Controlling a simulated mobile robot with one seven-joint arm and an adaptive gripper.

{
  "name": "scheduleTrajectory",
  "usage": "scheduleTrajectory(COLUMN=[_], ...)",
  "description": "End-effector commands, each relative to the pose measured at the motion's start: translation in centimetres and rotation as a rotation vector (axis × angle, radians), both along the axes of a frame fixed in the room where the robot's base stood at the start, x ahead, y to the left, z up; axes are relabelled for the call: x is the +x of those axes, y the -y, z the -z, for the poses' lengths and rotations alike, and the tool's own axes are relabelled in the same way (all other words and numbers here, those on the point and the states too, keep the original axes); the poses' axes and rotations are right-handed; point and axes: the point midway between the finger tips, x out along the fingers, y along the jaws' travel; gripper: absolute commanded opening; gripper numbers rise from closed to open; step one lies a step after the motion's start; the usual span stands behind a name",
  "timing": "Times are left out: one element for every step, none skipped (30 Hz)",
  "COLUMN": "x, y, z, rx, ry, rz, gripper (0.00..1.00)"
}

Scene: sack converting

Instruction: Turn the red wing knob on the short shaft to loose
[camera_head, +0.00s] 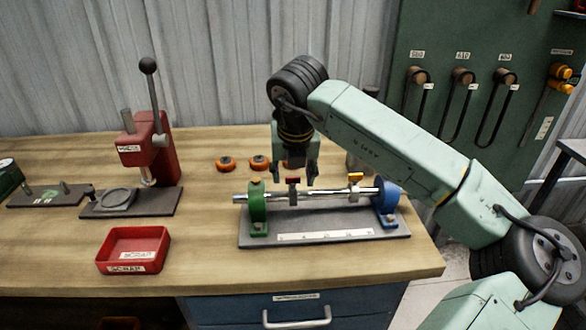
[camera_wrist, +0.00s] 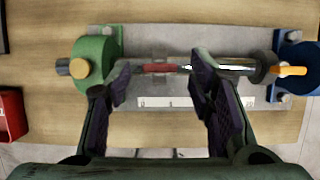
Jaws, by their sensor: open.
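The red wing knob (camera_head: 293,181) sits on a collar on the short shaft (camera_head: 330,190), nearer the green block. In the wrist view the red knob (camera_wrist: 160,68) lies lengthwise along the shaft, between the two fingers. My gripper (camera_head: 295,184) is open, pointing down over the shaft, with one finger on each end side of the knob. In the wrist view gaps show between the knob and the fingers of my gripper (camera_wrist: 159,72), the right gap wider than the left. Whether the fingertips reach below the knob's top is unclear.
A green block (camera_head: 257,208) and a blue block (camera_head: 386,202) hold the shaft over a grey base plate (camera_head: 345,219). A yellow wing knob (camera_head: 355,177) is on the shaft to the right. A red tray (camera_head: 134,250) and a red press (camera_head: 156,149) stand at left.

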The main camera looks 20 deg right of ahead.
Motion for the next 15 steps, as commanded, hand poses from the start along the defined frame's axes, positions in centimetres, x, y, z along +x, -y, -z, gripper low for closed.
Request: scheduleTrajectory(x=[0.09,0.13,0.18,0.2,0.21,0.21,0.21,0.21,0.2,0.2,0.2,0.2,0.2,0.2,0.2], y=[-0.02,0.0,0.01,0.02,0.02,0.02,0.02,0.03,0.03,0.02,0.03,0.03,0.03,0.03,0.03], z=[0.19,0.3,0.39,0.44,0.47,0.49,0.49,0.49,0.49,0.48,0.48,0.48,0.47,0.47,0.47], rx=[0.001,0.001,0.0,0.0,-0.001,-0.001,-0.001,-0.001,0.0,0.001,0.001,0.001,0.001,0.001,0.001], ry=[-0.001,0.0,0.001,0.001,0.001,0.002,0.002,0.002,0.001,0.001,0.001,0.001,0.001,0.001,0.001], rz=[0.0,-0.001,-0.001,-0.001,-0.001,0.0,-0.001,0.0,0.0,0.0,0.0,0.0,0.0,0.0,0.0], gripper=[0.48,0.48,0.48,0.48,0.48,0.48,0.48,0.48,0.48,0.48,0.47,0.44,0.42,0.4,0.38])
